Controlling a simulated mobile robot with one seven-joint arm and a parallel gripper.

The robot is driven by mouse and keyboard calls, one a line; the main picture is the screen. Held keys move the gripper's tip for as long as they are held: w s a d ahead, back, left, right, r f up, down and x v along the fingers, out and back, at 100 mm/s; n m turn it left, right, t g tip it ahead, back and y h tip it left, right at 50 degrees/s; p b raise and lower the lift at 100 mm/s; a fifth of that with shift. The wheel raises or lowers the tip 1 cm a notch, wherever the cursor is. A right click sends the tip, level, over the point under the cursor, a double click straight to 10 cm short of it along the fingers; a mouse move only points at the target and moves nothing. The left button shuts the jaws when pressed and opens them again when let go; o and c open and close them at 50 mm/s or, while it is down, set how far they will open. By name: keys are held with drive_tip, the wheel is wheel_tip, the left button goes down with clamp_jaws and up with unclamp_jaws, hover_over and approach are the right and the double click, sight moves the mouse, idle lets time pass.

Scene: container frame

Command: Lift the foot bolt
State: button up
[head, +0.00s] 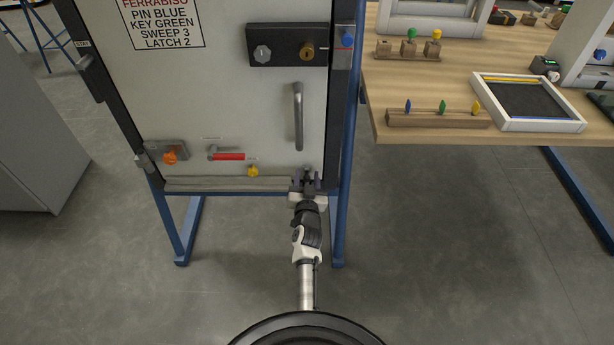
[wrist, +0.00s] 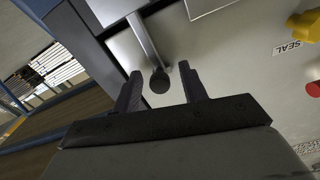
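The foot bolt shows in the wrist view as a pale rod ending in a dark round knob (wrist: 159,81), at the lower right corner of the door. My gripper (wrist: 160,76) is open, with one dark finger on each side of the knob in that view. I see a gap between the knob and each finger, but cannot tell how deep the knob sits between them. In the head view my gripper (head: 306,181) is at the door's bottom right corner and hides most of the bolt.
The pale door (head: 230,100) carries a long grey handle (head: 298,117), a black lock plate (head: 287,45), a red lever (head: 229,156), a yellow knob (head: 253,171) and an orange knob (head: 170,156). A blue frame post (head: 346,170) stands close right. A wooden table (head: 420,85) is further right.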

sight(307, 161)
clamp_jaws()
drive_tip(key=shift+r, duration=0.1)
wheel_tip(307, 161, up, 3)
drive_tip(key=p, duration=0.3)
drive_tip(key=shift+r, duration=0.1)
drive_tip(key=shift+c, duration=1.2)
unclamp_jaws()
drive_tip(key=shift+o, duration=1.2)
